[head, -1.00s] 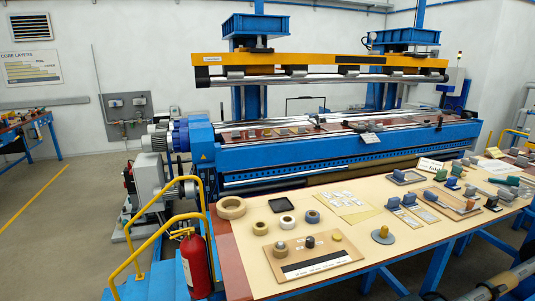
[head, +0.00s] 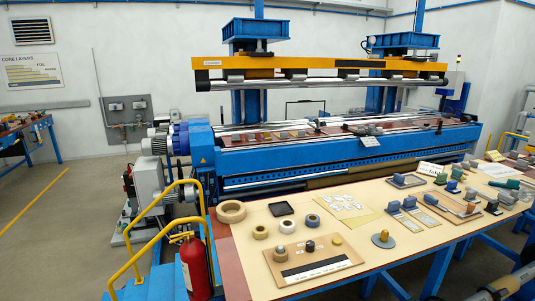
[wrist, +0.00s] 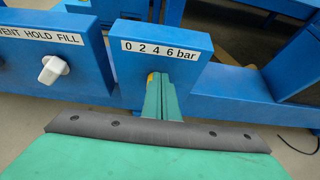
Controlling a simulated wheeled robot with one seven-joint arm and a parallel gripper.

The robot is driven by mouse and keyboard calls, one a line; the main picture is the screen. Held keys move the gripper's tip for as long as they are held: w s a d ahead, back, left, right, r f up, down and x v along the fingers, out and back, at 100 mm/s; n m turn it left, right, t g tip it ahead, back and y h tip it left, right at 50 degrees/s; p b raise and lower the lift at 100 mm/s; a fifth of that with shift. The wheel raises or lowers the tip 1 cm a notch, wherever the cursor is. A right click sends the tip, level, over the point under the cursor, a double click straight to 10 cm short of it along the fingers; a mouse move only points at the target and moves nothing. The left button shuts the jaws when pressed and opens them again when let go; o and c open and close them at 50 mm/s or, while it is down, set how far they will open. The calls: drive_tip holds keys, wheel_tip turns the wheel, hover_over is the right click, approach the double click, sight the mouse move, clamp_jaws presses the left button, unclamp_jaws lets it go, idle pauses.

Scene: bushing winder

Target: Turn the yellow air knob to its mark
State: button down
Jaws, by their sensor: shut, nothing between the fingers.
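In the wrist view, my gripper (wrist: 162,103) has its green fingers shut, with nothing between them. The fingers point at a blue box (wrist: 150,62) whose white label (wrist: 160,49) reads 0 2 4 6 bar. A small patch of yellow, likely the yellow air knob (wrist: 151,79), shows at the left of the fingertips, just under the label. The fingers hide most of it, so its pointer, its mark and any contact cannot be made out. I cannot pick out my gripper or this knob in the head view.
A white knob (wrist: 54,69) sits left of my gripper under a VENT HOLD FILL label (wrist: 38,37). Blue frame members stand behind and right. In the head view, the blue winder (head: 350,150) stands behind a table (head: 405,258) with rings, boards and small parts.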

drive_tip(key=shift+w+d+f, duration=0.1)
drive_tip(key=shift+d+f, duration=0.05)
drive_tip(key=shift+d, duration=0.2)
idle(0.6)
drive_tip(key=s+d, duration=0.2)
drive_tip(key=s, duration=0.3)
drive_tip(key=shift+s+r, duration=0.3)
drive_tip(key=shift+r, duration=0.1)
